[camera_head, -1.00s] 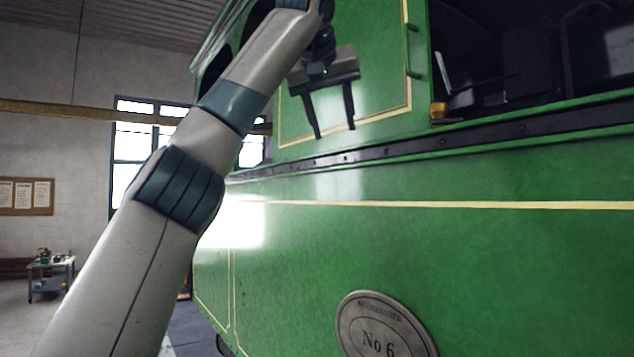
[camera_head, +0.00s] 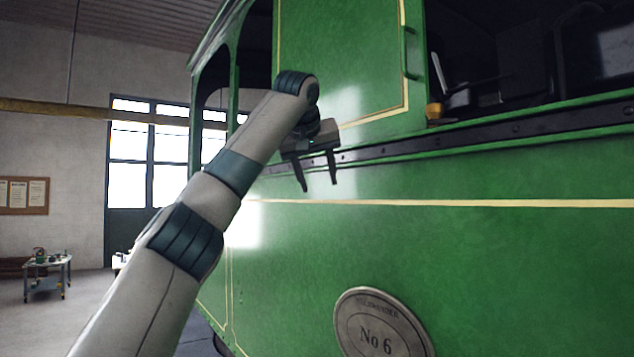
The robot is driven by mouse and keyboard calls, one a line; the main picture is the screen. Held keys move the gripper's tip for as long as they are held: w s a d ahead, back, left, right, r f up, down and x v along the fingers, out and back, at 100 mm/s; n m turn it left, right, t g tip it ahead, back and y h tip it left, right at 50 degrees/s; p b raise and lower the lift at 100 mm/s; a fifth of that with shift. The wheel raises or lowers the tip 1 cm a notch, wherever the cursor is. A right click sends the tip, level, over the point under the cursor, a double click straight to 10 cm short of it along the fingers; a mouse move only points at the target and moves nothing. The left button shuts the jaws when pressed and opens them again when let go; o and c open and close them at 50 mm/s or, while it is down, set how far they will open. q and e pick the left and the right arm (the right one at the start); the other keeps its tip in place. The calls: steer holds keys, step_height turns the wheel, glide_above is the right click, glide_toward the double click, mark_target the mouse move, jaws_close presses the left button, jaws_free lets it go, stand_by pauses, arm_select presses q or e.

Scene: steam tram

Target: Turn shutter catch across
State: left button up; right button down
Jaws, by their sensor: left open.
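The green tram side carries a shutter-like panel (camera_head: 345,55) with cream lining at the top middle. A green upright handle (camera_head: 409,52) is on its right edge. A small brass-coloured fitting (camera_head: 434,111) sits at the lower left corner of the window opening; I cannot tell whether it is the shutter catch. My left gripper (camera_head: 319,186) is open and empty, fingers pointing down, in front of the tram side below the panel. It is left of and lower than the brass fitting, apart from it. My right gripper is out of view.
A dark riveted ledge (camera_head: 480,136) runs along the tram side under the window opening (camera_head: 520,70). A round No 6 plate (camera_head: 380,325) is lower down. A small trolley (camera_head: 48,275) stands far left. The floor between is clear.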

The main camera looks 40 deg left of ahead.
arm_select(q)
steer(key=shift+w+a+f, duration=0.2)
steer(key=shift+w+f, duration=0.05)
steer(key=shift+f, duration=0.15)
steer(key=shift+c, duration=0.6)
